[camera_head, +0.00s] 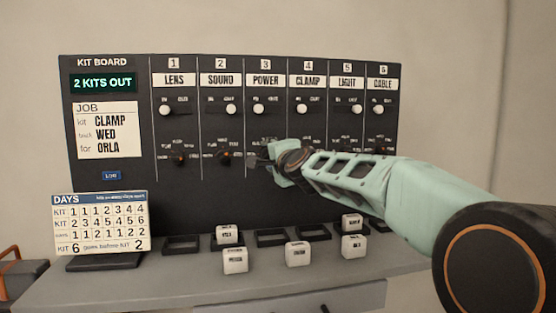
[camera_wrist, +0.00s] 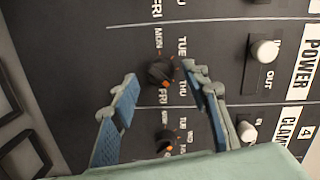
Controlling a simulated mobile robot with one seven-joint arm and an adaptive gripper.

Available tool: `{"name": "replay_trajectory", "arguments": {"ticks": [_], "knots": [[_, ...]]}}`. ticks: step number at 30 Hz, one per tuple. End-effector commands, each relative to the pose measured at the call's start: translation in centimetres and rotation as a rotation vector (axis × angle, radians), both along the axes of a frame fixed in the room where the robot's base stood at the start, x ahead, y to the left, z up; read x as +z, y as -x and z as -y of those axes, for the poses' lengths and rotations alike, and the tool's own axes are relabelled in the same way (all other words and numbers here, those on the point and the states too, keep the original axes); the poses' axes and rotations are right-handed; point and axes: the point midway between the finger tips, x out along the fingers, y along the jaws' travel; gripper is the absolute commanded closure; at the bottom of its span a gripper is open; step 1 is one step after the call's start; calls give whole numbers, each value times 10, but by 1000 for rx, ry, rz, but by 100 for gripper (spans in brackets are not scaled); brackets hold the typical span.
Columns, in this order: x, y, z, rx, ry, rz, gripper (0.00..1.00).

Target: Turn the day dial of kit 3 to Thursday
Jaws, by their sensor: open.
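Kit 3 is the POWER column (camera_head: 265,80) of the dark kit board (camera_head: 110,170). Its black day dial (camera_wrist: 160,73) shows in the wrist view, with MON, TUE, THU and FRI printed around it. Orange shows on the dial's lower side, towards FRI, but the exact setting is hard to read. My gripper (camera_wrist: 160,75) is open, its two fingers on either side of the dial with gaps visible. The right finger hides the label between TUE and THU. In the head view my gripper (camera_head: 268,152) covers this dial.
The CLAMP dial (camera_wrist: 165,138) sits close beside, with its orange mark low. White IN/OUT knobs (camera_wrist: 264,50) stand out from the board. Labelled cubes (camera_head: 298,253) and dark trays lie on the grey shelf (camera_head: 180,280). A DAYS card (camera_head: 100,222) stands at left.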

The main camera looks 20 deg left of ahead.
Motion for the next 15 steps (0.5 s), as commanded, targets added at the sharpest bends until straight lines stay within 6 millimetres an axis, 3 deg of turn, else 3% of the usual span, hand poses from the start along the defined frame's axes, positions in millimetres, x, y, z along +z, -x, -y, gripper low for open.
{"name": "replay_trajectory", "arguments": {"ticks": [15], "knots": [[5, 45, 34, -3, 2, 2, 58]]}}
